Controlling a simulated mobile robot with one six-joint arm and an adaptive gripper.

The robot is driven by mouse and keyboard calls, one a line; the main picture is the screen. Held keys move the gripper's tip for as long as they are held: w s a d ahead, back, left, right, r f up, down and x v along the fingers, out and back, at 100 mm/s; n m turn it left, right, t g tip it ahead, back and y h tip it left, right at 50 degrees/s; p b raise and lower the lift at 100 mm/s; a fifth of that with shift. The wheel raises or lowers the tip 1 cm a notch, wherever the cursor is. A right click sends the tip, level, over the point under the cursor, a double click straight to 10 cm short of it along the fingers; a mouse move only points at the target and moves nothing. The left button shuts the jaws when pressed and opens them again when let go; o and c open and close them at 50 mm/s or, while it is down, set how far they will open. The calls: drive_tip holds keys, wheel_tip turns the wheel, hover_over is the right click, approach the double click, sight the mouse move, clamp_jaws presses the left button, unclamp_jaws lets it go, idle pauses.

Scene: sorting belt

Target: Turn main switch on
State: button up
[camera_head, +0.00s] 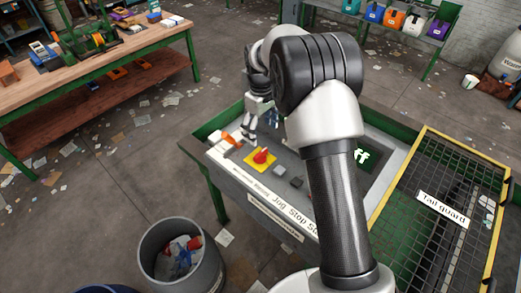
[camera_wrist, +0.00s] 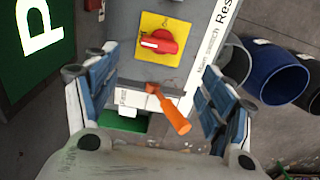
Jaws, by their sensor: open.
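The main switch is a red rotary knob (camera_head: 261,156) on a yellow plate (camera_head: 252,163), set in the grey control panel. In the wrist view the red knob (camera_wrist: 158,41) lies across the yellow plate (camera_wrist: 163,22), with its narrow end to the left; small lettering there is hard to read. My gripper (camera_head: 260,127) is open and empty, above and behind the switch in the head view. In the wrist view its fingers (camera_wrist: 157,72) are spread wide, with the knob beyond their tips and not touched.
An orange lever (camera_wrist: 170,108) stands beside the switch and shows between my fingers. Grey buttons (camera_head: 280,170) sit right of the switch. A mesh tail guard (camera_head: 442,196) is at right, a bin (camera_head: 180,256) in front.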

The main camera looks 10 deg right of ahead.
sight(261, 152)
wheel_tip(261, 152, down, 11)
drive_tip(key=shift+f, duration=0.1)
drive_tip(key=shift+c, duration=0.4)
drive_tip(key=c, duration=1)
